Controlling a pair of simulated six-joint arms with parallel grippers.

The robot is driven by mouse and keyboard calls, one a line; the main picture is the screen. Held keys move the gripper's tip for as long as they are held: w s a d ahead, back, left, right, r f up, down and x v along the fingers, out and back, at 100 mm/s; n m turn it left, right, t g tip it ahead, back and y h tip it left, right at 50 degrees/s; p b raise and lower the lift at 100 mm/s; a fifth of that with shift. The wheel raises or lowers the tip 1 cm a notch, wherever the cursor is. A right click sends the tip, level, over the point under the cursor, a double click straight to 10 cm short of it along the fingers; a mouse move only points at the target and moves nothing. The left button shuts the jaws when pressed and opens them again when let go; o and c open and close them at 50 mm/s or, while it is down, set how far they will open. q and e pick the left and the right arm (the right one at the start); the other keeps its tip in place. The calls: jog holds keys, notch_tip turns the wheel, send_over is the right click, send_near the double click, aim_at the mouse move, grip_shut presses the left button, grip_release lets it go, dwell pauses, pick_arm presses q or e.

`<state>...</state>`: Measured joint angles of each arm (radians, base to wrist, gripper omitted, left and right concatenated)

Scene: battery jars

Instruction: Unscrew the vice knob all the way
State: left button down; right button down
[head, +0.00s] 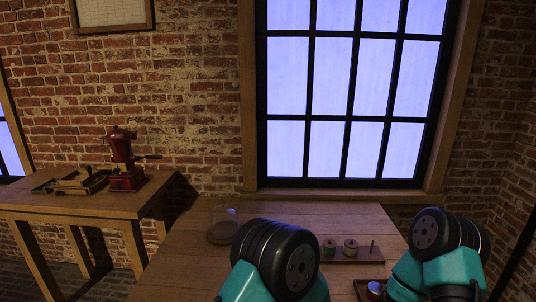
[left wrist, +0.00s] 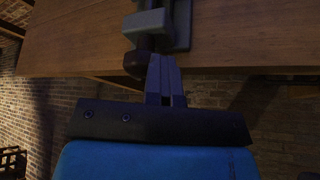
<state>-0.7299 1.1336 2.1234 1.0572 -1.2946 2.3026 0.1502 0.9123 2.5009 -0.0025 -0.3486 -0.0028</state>
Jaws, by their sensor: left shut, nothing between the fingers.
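In the left wrist view a grey-green vice (left wrist: 150,24) sits at the edge of the wooden table. My left gripper (left wrist: 166,60) is shut and empty. Its fingertips are right beside the knob, on its right side in the picture; I cannot tell whether they touch it. The vice and knob do not show in the head view, where my arms cover the near part of the table. My right gripper is not in view.
In the head view the wooden table (head: 185,262) holds a glass dome (head: 224,226), a wooden rack (head: 365,258) with green-grey coils and a peg, and a small tray (head: 362,291). A side table (head: 100,208) with a red grinder (head: 124,160) stands at the left. The table's left part is clear.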

pick_arm(q)
jog(key=shift+w+a+r, duration=0.35)
jog(key=shift+a+r, duration=0.3)
jog(key=shift+r, duration=0.05)
jog(key=shift+a+r, duration=0.2)
jog(key=shift+a, duration=0.55)
dwell(0.4)
jog(key=shift+r, duration=0.4)
jog(key=shift+s, duration=0.1)
jog(key=s, duration=0.6)
dwell(0.5)
jog(key=shift+a+f, duration=0.1)
